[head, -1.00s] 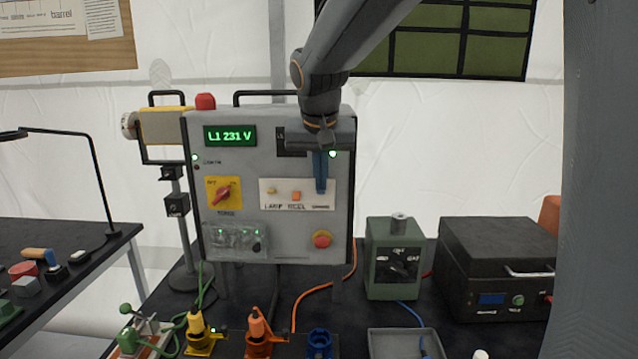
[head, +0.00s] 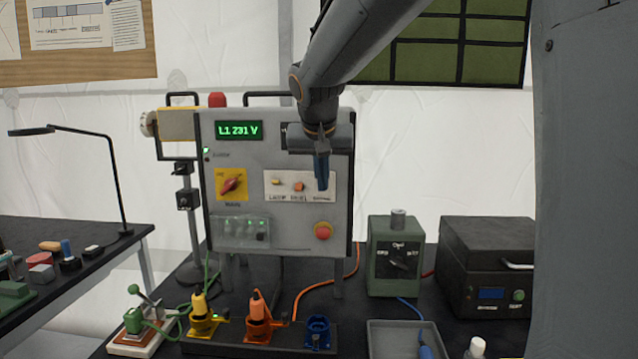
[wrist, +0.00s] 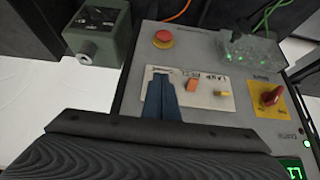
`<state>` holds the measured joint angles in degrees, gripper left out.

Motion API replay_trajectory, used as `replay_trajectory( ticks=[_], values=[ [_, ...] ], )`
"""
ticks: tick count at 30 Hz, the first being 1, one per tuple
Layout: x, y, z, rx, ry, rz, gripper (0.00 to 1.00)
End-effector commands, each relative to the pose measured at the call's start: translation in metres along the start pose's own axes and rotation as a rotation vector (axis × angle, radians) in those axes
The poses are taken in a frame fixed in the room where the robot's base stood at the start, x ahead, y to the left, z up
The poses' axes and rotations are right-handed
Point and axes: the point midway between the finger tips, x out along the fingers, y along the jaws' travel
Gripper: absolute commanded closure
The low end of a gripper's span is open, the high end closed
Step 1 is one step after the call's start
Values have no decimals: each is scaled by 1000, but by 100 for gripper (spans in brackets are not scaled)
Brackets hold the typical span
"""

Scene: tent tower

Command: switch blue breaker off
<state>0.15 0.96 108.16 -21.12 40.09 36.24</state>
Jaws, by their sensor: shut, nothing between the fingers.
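The grey panel (head: 285,235) stands upright on the dark bench. Its white switch plate (head: 288,176) carries a yellow toggle (head: 277,182) and an orange toggle (head: 299,186). Both toggles also show in the wrist view, the orange one (wrist: 192,85) nearest my fingers and the yellow one (wrist: 221,93) beyond it. I see no blue breaker; the plate's end by the third label is covered by my fingers. My gripper (head: 321,187) is shut and empty, its blue fingers in front of that end. In the wrist view the fingertips (wrist: 161,77) overlap the plate; contact cannot be told.
A red stop button (head: 323,231) sits below the plate. A yellow-backed rotary switch (head: 231,184) and a clear-covered block (head: 240,231) are to the left. A green box (head: 394,262) stands right of the panel. Plug sockets (head: 258,335) line the bench front.

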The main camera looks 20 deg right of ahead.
Motion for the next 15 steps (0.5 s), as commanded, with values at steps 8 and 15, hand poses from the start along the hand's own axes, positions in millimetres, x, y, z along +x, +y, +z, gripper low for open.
replay_trajectory(
  ticks=[8, 15],
  values=[
    [-2, -6, 1, -7, 0, -6, 100],
    [0, -4, -7, -6, -1, -4, 100]
  ],
)
